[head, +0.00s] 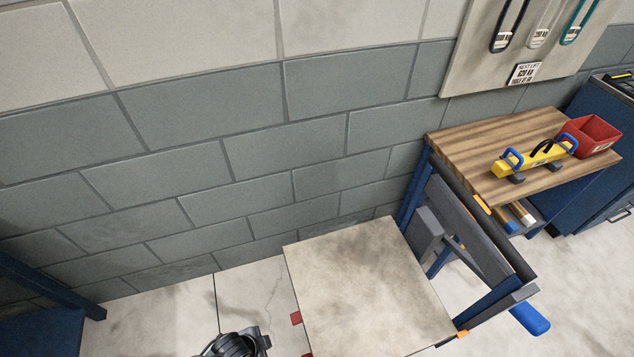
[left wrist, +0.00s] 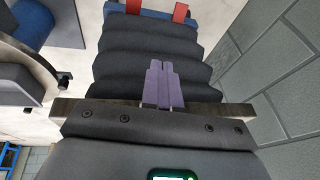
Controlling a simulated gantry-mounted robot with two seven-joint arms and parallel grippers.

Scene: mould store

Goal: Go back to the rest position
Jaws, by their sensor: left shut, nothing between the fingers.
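My left gripper (left wrist: 160,68) shows in the left wrist view, its two lilac fingers together with nothing between them. The fingers lie in front of a dark pleated surface (left wrist: 150,45); I cannot tell whether they touch it. Neither gripper can be made out in the head view. A dark rounded part (head: 238,344) at the bottom edge of the head view is cut off, and I cannot tell what it is. My right gripper is not in view.
A wooden-topped bench (head: 465,150) at right carries a yellow bar with blue handles (head: 530,161) and a red bin (head: 592,136). A pale square panel (head: 365,285) stands left of it. Shackles (head: 510,25) hang on a wall board. Grey block wall (head: 180,130) fills the left.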

